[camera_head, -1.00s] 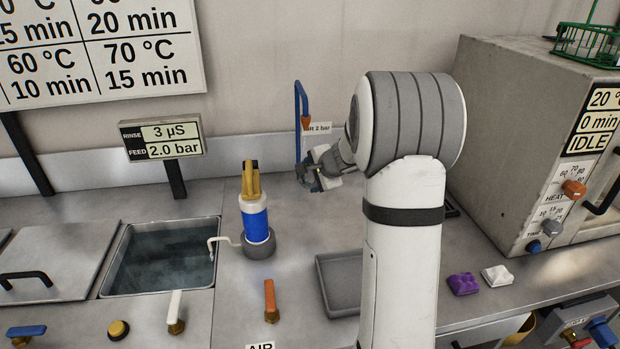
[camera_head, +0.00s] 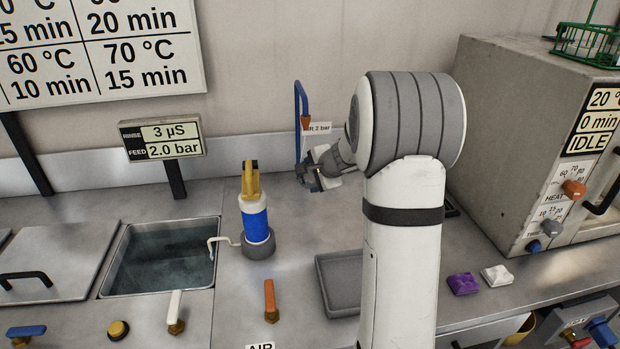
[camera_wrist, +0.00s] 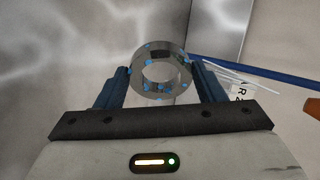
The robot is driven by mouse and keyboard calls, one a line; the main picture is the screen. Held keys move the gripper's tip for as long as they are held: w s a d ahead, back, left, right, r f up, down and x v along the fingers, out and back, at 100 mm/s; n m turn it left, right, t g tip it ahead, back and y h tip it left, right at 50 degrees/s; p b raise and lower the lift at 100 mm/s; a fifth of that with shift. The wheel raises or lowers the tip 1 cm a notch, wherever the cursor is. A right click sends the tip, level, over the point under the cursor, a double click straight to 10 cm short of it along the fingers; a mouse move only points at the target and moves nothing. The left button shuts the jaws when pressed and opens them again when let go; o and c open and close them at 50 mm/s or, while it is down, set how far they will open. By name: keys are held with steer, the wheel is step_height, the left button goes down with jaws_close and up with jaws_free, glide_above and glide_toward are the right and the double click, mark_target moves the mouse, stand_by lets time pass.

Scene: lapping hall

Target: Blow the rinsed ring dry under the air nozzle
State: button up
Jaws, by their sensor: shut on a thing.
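My gripper (camera_wrist: 160,88) is shut on the steel ring (camera_wrist: 139,84), whose open bore faces the wrist camera. Several bright blue drops sit on the ring's face and rim. The air nozzle is orange; it hangs from a blue hose (camera_head: 298,100) at the wall and shows in the head view (camera_head: 306,122) and at the right of the wrist view (camera_wrist: 313,106). Thin white streaks (camera_wrist: 238,80) lie between the nozzle and the ring. In the head view my gripper (camera_head: 308,178) is just below the nozzle, and I cannot make out the ring there.
An orange lever (camera_head: 270,298) stands above the AIR label at the bench front. A blue and white bottle (camera_head: 255,222) stands beside the rinse basin (camera_head: 108,284). A grey tray (camera_head: 336,284) lies partly behind my arm. The oven-like unit (camera_head: 510,140) stands at right.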

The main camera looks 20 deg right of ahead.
steer(key=shift+s+a+f+b, duration=0.1)
steer(key=shift+s+b, duration=0.3)
steer(key=shift+b, duration=0.05)
steer(key=s+a+b, duration=0.2)
steer(key=s+b, duration=0.2)
steer(key=s, duration=0.7)
steer(key=shift+b, duration=0.3)
steer(key=shift+a, duration=0.1)
